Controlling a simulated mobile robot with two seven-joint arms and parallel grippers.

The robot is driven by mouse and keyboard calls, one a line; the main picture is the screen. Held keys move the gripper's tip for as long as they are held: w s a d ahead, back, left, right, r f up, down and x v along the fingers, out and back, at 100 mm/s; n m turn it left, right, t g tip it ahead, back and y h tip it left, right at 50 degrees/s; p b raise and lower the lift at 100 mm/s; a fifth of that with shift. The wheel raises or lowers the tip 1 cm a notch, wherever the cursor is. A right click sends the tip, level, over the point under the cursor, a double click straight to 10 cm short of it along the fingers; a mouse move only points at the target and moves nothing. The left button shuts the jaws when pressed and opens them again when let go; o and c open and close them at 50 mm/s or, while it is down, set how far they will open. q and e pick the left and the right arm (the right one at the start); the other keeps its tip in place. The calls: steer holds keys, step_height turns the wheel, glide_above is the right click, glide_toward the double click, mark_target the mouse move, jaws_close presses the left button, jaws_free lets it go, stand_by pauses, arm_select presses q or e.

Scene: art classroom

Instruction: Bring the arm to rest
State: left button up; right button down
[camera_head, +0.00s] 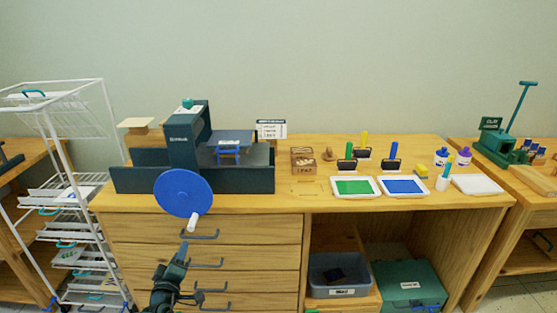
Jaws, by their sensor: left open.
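My left gripper (183,251) is low in the head view, in front of the desk's drawers. It is open, and I see nothing in it. It is below the white handle (193,222) of the blue wheel (183,192) and apart from it. The wheel is on the front of a dark press (184,139) on the wooden desk (290,196). My right gripper is not in view.
The desk bears trays of green (355,187) and blue (403,186) paint, rollers and bottles. Drawer handles (206,264) stick out close to my gripper. A white wire rack (75,200) stands at the left. A grey bin (338,274) sits under the desk.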

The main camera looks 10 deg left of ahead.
arm_select(q)
steer(key=s+d+f+n+g+y, duration=0.1)
steer(key=s+d+n+g, duration=0.5)
steer(key=n, duration=1)
steer(key=s+d+f+n+g+y, duration=0.2)
steer(key=s+d+n, duration=0.7)
steer(key=n, duration=0.8)
steer(key=s+d+r+n+g+h, duration=0.35)
steer(key=s+n, duration=0.55)
steer(key=n, duration=0.3)
steer(key=s+d+r+n+g+h, duration=0.2)
steer(key=s+r+n+h, duration=0.25)
steer(key=s+n, duration=0.6)
steer(key=w+d+f+t+h+p, duration=0.2)
steer(key=w+d+f+t, duration=0.2)
steer(key=w+d+t, duration=0.2)
steer(key=shift+w+d+f+m+t+h, duration=0.2)
steer(key=shift+w+d+m+t+h, duration=0.15)
steer(key=shift+w+h, duration=0.1)
steer(key=shift+o, duration=0.4)
